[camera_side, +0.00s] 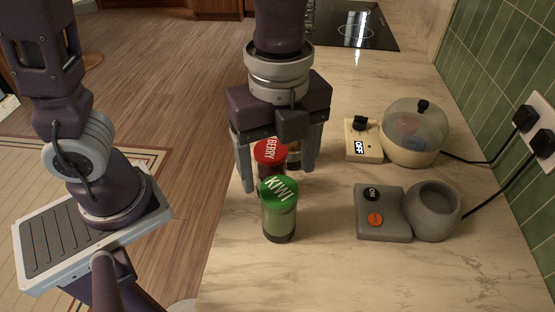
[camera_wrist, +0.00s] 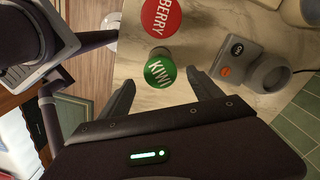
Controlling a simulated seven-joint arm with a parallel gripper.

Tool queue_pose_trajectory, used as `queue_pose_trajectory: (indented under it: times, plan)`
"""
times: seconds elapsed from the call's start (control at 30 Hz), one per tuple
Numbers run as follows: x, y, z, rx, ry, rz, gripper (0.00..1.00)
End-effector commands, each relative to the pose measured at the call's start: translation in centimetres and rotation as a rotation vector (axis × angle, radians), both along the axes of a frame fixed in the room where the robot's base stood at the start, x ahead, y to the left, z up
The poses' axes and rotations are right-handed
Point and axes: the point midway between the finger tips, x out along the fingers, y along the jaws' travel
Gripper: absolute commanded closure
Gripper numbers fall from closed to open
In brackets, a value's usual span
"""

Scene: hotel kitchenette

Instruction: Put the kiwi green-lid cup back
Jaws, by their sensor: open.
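The kiwi green-lid cup (camera_side: 280,215) is a clear cup with green contents and a green lid marked KIWI, upright on the counter. Its lid also shows in the wrist view (camera_wrist: 160,73). A red-lid cup (camera_side: 268,153) stands close behind it, its lid reading "...BERRY"; it also shows in the wrist view (camera_wrist: 161,17). My gripper (camera_side: 279,180) is open and points down, and holds nothing. In the wrist view its two fingers (camera_wrist: 161,84) lie to either side of the green lid, with their tips near it. I cannot tell whether they touch it.
To the right stand a grey base (camera_side: 384,228) with an ON dial, an orange button and an empty-looking round holder (camera_side: 433,212), and a cream base (camera_side: 363,151) marked OFF with a domed bowl (camera_side: 413,133). A dark cooktop (camera_side: 352,27) lies behind. The front counter is clear.

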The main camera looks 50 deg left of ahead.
Motion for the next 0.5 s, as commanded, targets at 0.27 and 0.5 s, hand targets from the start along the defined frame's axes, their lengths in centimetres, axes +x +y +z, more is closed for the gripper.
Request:
queue_pose_trajectory:
  times: [0.27, 0.5]
  plan:
    - [-0.2, 2.8, 2.5, -0.031, -0.069, 0.253, 0.26]
    - [-4.5, 12.1, 6.5, -0.277, -0.291, 1.341, 0.26]
